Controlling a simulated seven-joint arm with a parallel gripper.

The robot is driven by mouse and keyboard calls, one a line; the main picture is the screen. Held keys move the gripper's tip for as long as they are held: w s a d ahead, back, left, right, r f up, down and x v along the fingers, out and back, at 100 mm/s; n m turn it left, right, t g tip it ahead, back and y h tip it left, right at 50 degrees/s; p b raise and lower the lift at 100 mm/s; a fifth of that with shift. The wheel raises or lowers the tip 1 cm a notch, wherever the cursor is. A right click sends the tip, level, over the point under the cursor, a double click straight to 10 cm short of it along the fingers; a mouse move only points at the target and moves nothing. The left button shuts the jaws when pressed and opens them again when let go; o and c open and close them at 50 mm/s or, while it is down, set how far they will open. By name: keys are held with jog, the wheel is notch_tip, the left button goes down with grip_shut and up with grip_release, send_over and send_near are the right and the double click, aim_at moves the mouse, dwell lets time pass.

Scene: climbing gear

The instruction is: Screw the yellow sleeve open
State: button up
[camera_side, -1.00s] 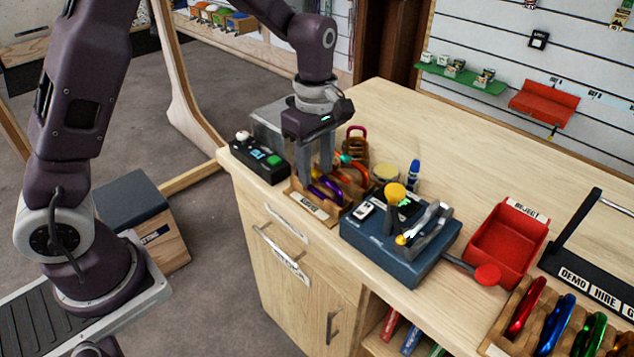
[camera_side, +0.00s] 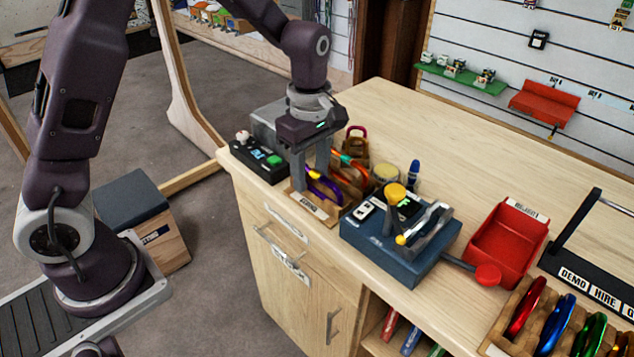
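My gripper (camera_side: 310,180) points down over the left end of a wooden rack (camera_side: 322,217) on the bench. Its two grey fingers stand apart, with a gap between them. A purple carabiner (camera_side: 330,191) in the rack is beside and partly behind the fingers. A small yellow-orange part (camera_side: 315,174), which may be its sleeve, shows between the fingers; I cannot tell whether they touch it. Orange carabiners (camera_side: 352,176) sit further right in the rack. A round yellow knob (camera_side: 395,192) stands on a blue device.
A black box with a green button (camera_side: 274,160) is left of the rack. The blue device (camera_side: 395,250) with a lever is close on its right. A red tray (camera_side: 508,245) and a rack of coloured carabiners (camera_side: 550,325) lie further right. The bench's back is clear.

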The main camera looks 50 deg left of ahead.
jog(key=shift+f, duration=1.05)
jog(key=shift+w, duration=0.75)
jog(key=shift+r, duration=0.15)
jog(key=shift+a+r, duration=0.1)
jog(key=shift+r, duration=1.2)
jog(key=shift+s, duration=0.8)
jog(key=shift+f, duration=0.1)
